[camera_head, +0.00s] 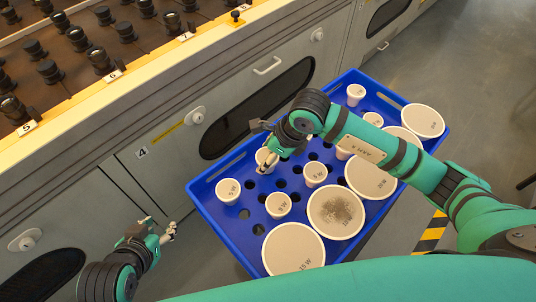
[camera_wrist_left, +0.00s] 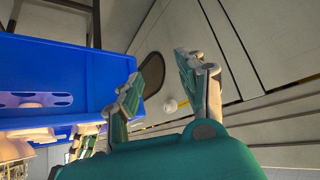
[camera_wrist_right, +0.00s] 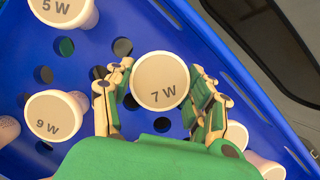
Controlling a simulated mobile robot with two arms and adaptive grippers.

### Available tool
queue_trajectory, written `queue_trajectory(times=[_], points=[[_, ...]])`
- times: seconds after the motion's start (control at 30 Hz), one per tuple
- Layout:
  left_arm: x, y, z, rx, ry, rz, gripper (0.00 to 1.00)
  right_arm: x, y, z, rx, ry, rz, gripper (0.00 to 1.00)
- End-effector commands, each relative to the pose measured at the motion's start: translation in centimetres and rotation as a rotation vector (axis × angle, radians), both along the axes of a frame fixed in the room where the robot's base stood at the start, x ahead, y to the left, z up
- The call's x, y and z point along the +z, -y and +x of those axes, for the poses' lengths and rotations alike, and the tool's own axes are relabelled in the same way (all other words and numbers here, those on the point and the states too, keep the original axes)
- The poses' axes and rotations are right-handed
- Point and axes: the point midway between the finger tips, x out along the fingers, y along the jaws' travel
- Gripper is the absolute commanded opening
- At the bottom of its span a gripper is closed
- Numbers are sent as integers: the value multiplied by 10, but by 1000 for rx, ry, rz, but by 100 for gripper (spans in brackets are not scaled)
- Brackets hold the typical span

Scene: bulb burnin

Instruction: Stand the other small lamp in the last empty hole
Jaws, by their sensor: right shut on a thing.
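My right gripper (camera_head: 275,158) is shut on the small white 7 W lamp (camera_wrist_right: 160,80), with a finger on either side of it. The lamp (camera_head: 264,158) is face up at the far side of the blue tray (camera_head: 216,233). I cannot tell whether its base is in a hole or just above. Several dark holes show nearby. A 5 W lamp (camera_head: 228,189), a 9 W lamp (camera_head: 278,204) and another small lamp (camera_head: 315,173) stand in the tray. My left gripper (camera_head: 167,233) is open and empty, left of the tray; its parted fingers show in the left wrist view (camera_wrist_left: 155,80).
Large lamps fill the tray's near right side, among them a 15 W lamp (camera_head: 293,250) and one with a dark speckled face (camera_head: 336,210). A grey cabinet (camera_head: 150,185) with handles runs behind the tray. Numbered sockets (camera_head: 101,58) cover its top.

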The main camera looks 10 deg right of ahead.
Motion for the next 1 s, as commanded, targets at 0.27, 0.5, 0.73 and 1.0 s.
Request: queue_trajectory(times=[0.27, 0.5, 0.73, 1.0], points=[[4, 3, 7, -3, 40, -8, 40, -2, 0, 0, 0, 0, 0, 22], [8, 5, 13, -6, 75, -16, 40, -4, 0, 0, 0, 0, 0, 22], [12, 7, 19, -8, 109, -24, 40, -6, 0, 0, 0, 0, 0, 22], [16, 9, 25, -12, 148, -33, 40, -8, 0, 0, 0, 0, 0, 22]])
